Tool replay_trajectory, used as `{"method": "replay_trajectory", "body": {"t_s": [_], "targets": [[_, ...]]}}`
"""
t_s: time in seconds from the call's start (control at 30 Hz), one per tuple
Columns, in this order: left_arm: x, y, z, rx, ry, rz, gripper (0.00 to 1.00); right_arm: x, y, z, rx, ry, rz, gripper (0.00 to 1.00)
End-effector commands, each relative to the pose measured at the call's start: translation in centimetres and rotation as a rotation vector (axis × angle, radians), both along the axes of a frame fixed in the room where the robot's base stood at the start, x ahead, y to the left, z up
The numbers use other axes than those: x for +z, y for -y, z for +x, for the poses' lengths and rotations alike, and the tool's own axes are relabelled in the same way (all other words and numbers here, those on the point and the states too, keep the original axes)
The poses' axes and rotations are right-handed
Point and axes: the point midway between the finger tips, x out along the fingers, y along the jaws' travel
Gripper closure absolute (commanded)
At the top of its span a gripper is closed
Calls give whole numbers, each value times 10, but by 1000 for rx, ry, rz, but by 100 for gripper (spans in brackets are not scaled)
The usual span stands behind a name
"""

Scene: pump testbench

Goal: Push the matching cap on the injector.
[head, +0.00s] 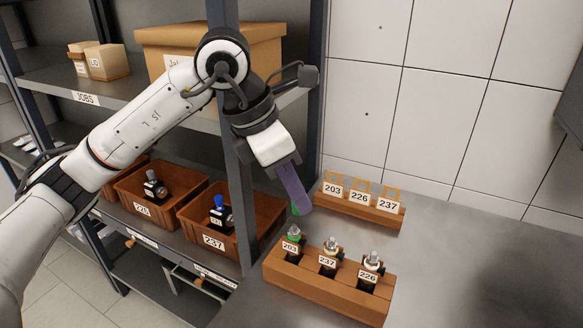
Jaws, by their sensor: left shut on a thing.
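My left gripper (297,205) reaches down above the front wooden rack, its purple finger in view. It is shut on a small green piece (294,209), likely a cap, mostly hidden by the finger. Below it, the injector labelled 203 (291,246) stands in the front wooden rack (330,292), with green at its top. Beside it stand the injectors labelled 237 (328,260) and 226 (370,274), with pale tops. The green piece appears above the 203 injector and apart from it. My right gripper is out of view.
A second wooden block (360,212) behind holds tags 203, 226 and 237. At left, a shelf post (240,190) stands close to my arm. Orange bins 226 (120,190) and 237 (250,240) hold black parts. The grey bench (470,270) is clear at right.

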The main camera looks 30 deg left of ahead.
Motion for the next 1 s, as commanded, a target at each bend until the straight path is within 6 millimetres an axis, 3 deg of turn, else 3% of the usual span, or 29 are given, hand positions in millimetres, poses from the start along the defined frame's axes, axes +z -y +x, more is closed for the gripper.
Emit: {"method": "replay_trajectory", "body": {"t_s": [0.2,0.37,1.0], "targets": [[21,-10,7,253,-1,-1,100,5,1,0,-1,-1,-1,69],[20,-13,8,299,-3,-1,100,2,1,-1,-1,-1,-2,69],[-34,-13,7,293,-5,-1,100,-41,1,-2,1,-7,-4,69]]}}
